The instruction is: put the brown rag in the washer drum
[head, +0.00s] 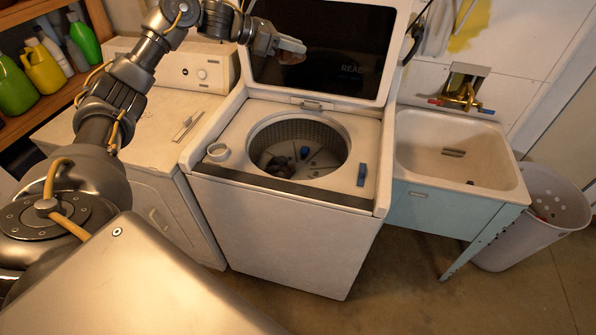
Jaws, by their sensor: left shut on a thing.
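The open-top washer (285,245) stands in the middle with its lid raised. Its round drum (333,140) is open to view. My left arm reaches in from the left, and my left gripper (293,48) is above and behind the drum, in front of the raised lid. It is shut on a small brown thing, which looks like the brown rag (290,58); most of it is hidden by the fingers. Inside the drum lie a dark crumpled item (277,164) and a small blue item (304,153). My right gripper is not in view.
The raised lid (350,88) stands behind the drum. A sink (420,150) and a bin (535,225) are at right; a dryer (70,130) and bottles on a shelf are at left.

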